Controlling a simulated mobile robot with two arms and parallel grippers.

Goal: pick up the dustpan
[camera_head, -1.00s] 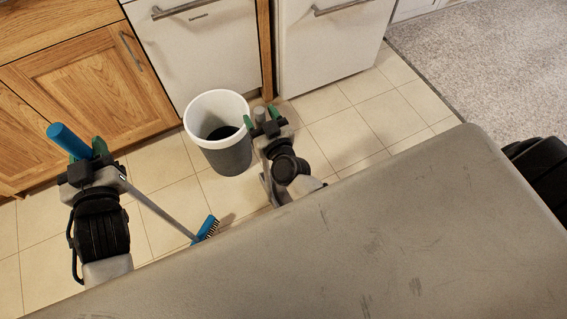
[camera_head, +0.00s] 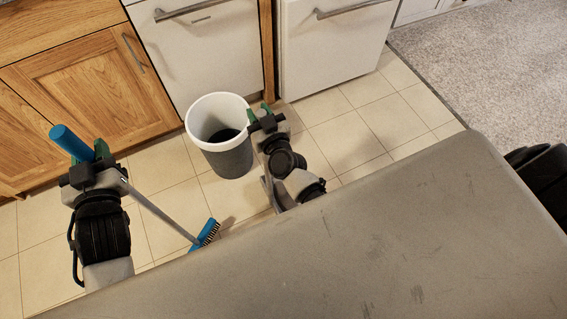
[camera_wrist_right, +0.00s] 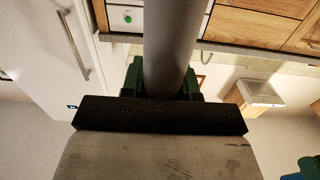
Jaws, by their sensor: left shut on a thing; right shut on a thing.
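My left gripper (camera_head: 87,162) is shut on a brush with a blue handle end (camera_head: 71,142). The brush's grey shaft (camera_head: 160,211) slants down to its blue bristled head (camera_head: 206,235), low over the floor. My right gripper (camera_head: 259,116) is beside the bin's right rim in the head view. In the right wrist view its green fingers (camera_wrist_right: 162,80) are shut on a thick grey round bar (camera_wrist_right: 172,45), which looks like the dustpan's handle. The pan is not clearly visible; a grey edge (camera_head: 268,192) beside my right arm may be part of it.
A grey bin with a white rim (camera_head: 217,138) stands on the tiled floor (camera_head: 160,165), close to my right gripper. Wooden cabinets (camera_head: 95,85) and white appliances (camera_head: 207,45) line the back. Open tiles lie to the right, then grey carpet (camera_head: 490,60).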

